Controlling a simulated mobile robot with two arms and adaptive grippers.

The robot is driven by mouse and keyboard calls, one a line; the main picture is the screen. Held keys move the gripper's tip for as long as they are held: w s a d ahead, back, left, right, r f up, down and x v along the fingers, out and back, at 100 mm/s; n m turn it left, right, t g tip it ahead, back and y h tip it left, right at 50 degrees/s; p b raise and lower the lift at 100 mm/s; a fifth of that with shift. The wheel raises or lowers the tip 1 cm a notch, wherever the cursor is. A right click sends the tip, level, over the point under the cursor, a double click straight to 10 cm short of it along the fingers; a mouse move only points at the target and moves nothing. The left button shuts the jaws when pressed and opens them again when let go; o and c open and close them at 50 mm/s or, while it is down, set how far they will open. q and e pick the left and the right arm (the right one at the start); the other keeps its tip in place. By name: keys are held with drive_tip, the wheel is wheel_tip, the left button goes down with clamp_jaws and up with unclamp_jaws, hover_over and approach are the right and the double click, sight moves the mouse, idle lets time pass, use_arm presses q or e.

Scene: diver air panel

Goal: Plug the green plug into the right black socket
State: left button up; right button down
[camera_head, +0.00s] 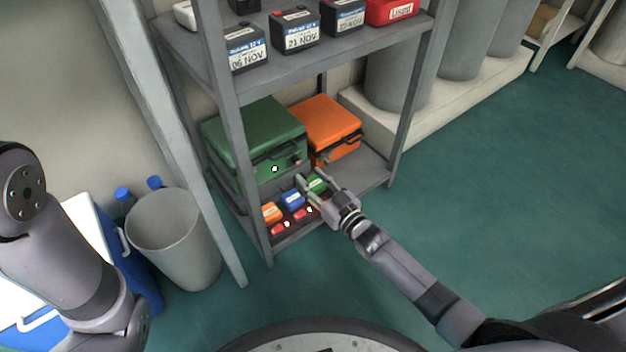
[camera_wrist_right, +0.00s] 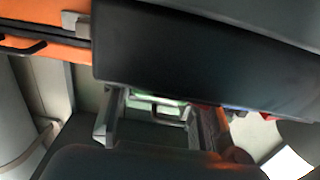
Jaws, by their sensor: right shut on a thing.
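The green plug (camera_head: 317,185) is a small block with a pale label, low in the shelf rack at the right end of a row. My right gripper (camera_head: 312,193) reaches in from the right and is shut on it, one finger on each side. In the right wrist view a bright green part (camera_wrist_right: 152,98) and a dark handle-like loop show between the fingers (camera_wrist_right: 153,128). The plug's far end is hidden. I cannot make out the black sockets. My left arm shows at the left edge, its gripper out of view.
Beside the green plug sit a blue block (camera_head: 292,199) and an orange block (camera_head: 271,212), with small red parts (camera_head: 278,229) in front. A green case (camera_head: 255,140) and an orange case (camera_head: 328,128) stand behind. Rack posts (camera_head: 408,105) flank the opening. A grey bin (camera_head: 174,240) stands left.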

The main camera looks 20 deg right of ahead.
drive_tip(key=shift+f, duration=0.4)
idle(0.3)
drive_tip(key=c, duration=1.2)
unclamp_jaws()
drive_tip(key=shift+c, duration=0.2)
drive_tip(key=o, duration=0.3)
drive_tip(key=shift+a+r, duration=0.1)
drive_tip(key=shift+s, duration=0.1)
drive_tip(key=shift+s, duration=0.1)
drive_tip(key=shift+d+v, duration=0.15)
drive_tip(key=shift+v, duration=2.8)
drive_tip(key=shift+d+v, duration=0.15)
drive_tip(key=shift+v, duration=2.8)
